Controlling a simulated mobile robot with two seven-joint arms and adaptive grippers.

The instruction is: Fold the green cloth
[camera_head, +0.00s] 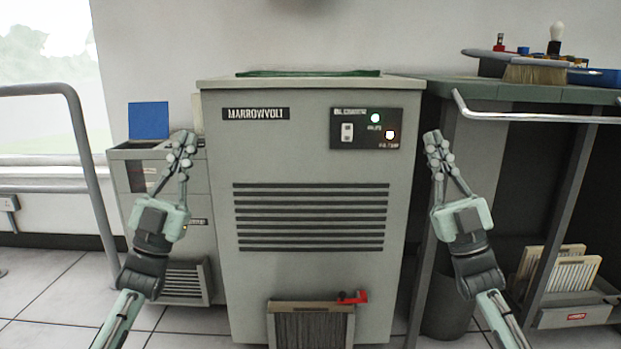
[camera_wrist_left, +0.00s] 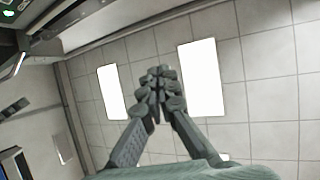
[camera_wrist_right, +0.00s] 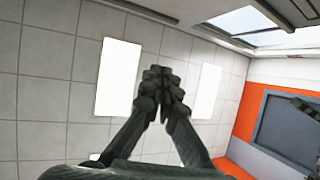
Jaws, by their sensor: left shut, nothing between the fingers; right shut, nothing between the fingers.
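The green cloth (camera_head: 308,73) lies flat on top of the grey cabinet marked MARROWVOLT, seen almost edge-on as a thin strip in the head view. Its full outline and any folds cannot be made out. My left gripper (camera_head: 184,138) points up at the cabinet's left side, shut and empty, below the level of the top. My right gripper (camera_head: 433,138) points up at the cabinet's right side, also shut and empty. The left wrist view shows the closed left fingers (camera_wrist_left: 160,80), and the right wrist view the closed right fingers (camera_wrist_right: 160,78). Neither touches the cloth.
The grey cabinet (camera_head: 310,165) stands in the middle with a switch panel (camera_head: 366,128). A grey rail (camera_head: 85,130) stands at left by a lower unit with a blue panel (camera_head: 148,120). At right is a workbench (camera_head: 590,96) with a brush (camera_head: 535,73) and a front rail.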

